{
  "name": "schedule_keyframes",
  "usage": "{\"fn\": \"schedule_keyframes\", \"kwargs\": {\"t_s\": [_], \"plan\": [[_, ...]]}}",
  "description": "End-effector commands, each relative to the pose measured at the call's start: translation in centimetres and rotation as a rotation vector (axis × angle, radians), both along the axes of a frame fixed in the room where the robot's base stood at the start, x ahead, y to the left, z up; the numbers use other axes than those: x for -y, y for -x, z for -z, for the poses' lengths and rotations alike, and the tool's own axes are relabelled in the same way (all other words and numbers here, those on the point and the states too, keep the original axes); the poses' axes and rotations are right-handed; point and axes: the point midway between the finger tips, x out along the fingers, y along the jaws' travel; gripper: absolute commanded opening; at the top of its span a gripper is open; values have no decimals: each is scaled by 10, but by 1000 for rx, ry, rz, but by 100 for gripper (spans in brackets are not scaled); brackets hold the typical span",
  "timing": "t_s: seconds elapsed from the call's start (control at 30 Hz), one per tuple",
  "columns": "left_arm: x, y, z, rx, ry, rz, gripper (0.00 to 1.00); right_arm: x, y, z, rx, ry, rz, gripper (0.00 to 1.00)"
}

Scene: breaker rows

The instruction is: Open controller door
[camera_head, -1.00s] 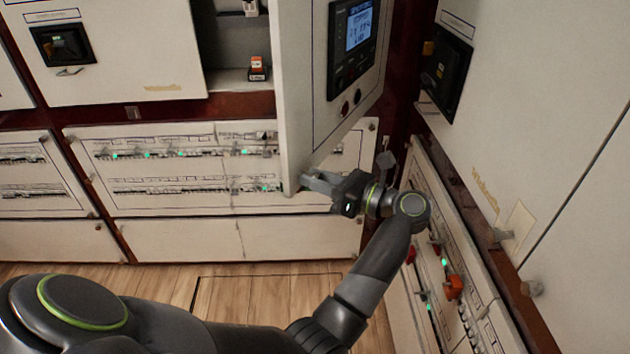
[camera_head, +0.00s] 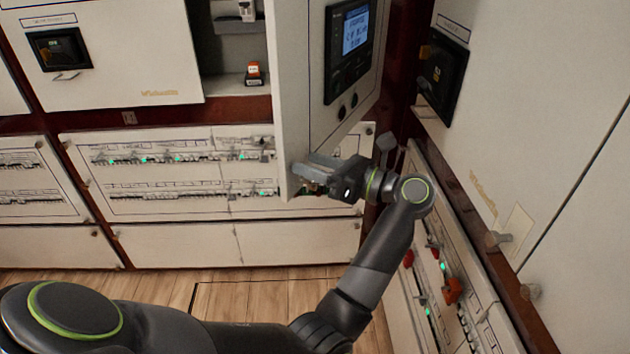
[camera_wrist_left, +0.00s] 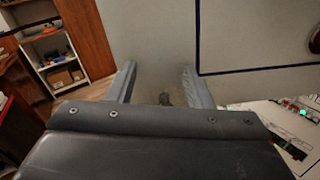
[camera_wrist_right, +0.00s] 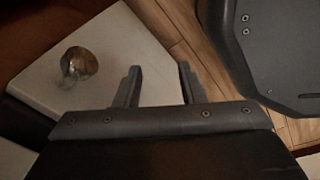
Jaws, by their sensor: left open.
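The controller door (camera_head: 297,95) is a pale panel with a dark display unit (camera_head: 349,45). It stands swung out from the back cabinet, with shelf space showing to its left. My left gripper (camera_head: 312,172) is open at the door's lower edge, near its left corner. In the left wrist view, the open fingers (camera_wrist_left: 158,69) point at the pale door surface (camera_wrist_left: 165,35), with nothing visible held between them. Whether the fingertips touch the door cannot be told. My right gripper (camera_wrist_right: 160,68) is open and empty in the right wrist view. It is out of the head view.
A breaker-row panel (camera_head: 180,165) with green lights lies below the door. A right-hand cabinet (camera_head: 540,110) and a lower panel with red switches (camera_head: 451,291) stand close to my left arm. A rounded metal knob (camera_wrist_right: 79,63) is near my right gripper. Wooden floor (camera_head: 250,300) is clear.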

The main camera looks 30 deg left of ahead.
Motion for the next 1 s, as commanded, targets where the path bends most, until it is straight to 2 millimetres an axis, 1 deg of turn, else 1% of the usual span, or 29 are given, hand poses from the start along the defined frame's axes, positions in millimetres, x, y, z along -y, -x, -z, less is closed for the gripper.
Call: {"fn": "schedule_keyframes", "kwargs": {"t_s": [0.03,0.1,0.2,0.3,0.43,0.67,0.77,0.87,1.0], "plan": [[0,0,-11,7,0,0,47,0,0,2,-2,0,0,36],[0,0,-24,6,0,0,47,0,-1,3,-1,0,0,36],[0,0,-40,4,0,0,47,0,-3,3,2,0,1,36],[0,0,-51,3,0,0,47,0,-7,3,9,0,0,36],[0,0,-56,0,0,0,47,0,-9,3,10,0,0,36],[0,0,-57,-1,0,0,47,0,-6,3,5,0,1,36],[0,-1,-58,-5,-10,0,34,0,-6,2,3,0,1,36],[-2,-5,-64,-32,-64,9,20,0,-6,-3,3,1,2,36],[-3,-20,-77,-139,-239,38,2,-2,-5,-17,-2,0,4,36]]}}
